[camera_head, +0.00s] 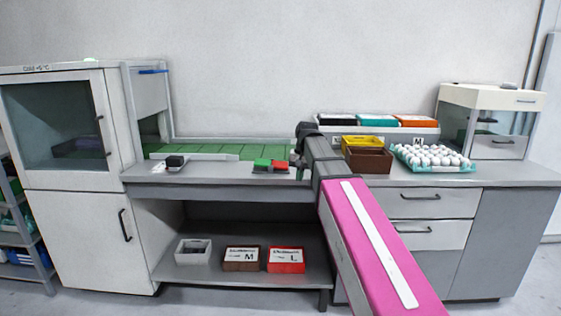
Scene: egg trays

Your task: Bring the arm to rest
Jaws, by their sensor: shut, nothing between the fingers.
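My arm reaches in from the lower right, with a pink link (375,250) and grey joints, up to the workbench (225,190). My gripper (297,163) is small and dark at the arm's far end, low over the bench. It is shut and holds nothing. It is close to the right side of a red and green item (270,165); I cannot tell whether they touch. My arm hides part of the bench behind it.
Right of my arm are yellow (362,141) and brown (369,161) bins and a tray of white eggs (433,158). A glass-sided cabinet (490,122) stands far right. A green mat (220,151) lies at the back. A cold cabinet (70,230) stands left.

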